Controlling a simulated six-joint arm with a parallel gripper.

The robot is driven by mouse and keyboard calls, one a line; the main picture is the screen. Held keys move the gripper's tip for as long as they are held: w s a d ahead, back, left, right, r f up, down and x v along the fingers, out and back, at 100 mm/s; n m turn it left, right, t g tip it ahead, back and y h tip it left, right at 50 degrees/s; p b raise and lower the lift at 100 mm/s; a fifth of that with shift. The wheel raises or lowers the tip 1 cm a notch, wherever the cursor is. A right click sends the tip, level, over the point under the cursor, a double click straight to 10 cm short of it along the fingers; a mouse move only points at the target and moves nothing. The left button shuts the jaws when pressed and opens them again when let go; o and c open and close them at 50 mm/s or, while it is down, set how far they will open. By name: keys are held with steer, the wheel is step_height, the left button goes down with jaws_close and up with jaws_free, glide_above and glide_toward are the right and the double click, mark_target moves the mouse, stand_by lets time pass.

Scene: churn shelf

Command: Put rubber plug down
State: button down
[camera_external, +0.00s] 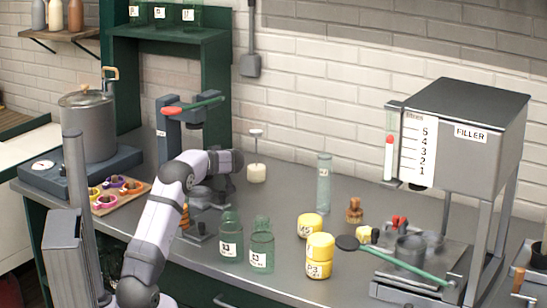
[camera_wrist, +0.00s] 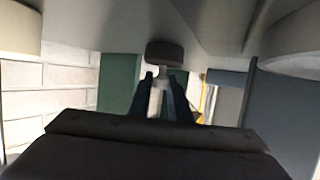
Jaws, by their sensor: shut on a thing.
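The rubber plug (camera_wrist: 164,54) is a dark, rounded piece at the tips of my gripper (camera_wrist: 164,88) in the wrist view. Both dark fingers are closed in on its narrow pale lower part, and its wider dark head sticks out beyond them. In the external view my gripper (camera_external: 207,197) points down low over the counter, beside the grey stand with the green lever (camera_external: 208,104). The plug cannot be made out there. Whether it touches the counter is not clear.
Two green bottles (camera_external: 246,245) stand just in front of my gripper. Yellow jars (camera_external: 319,256), a clear bottle (camera_external: 323,184) and the filler (camera_external: 465,130) are to the right. A wooden tray of coloured rings (camera_external: 120,193) lies left.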

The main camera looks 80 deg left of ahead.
steer(key=shift+f, duration=0.15)
steer(key=c, duration=1.6)
jaws_free()
steer(key=shift+c, duration=0.2)
steer(key=shift+r, duration=0.2)
steer(key=b+v, duration=0.3)
steer(key=v, duration=0.9)
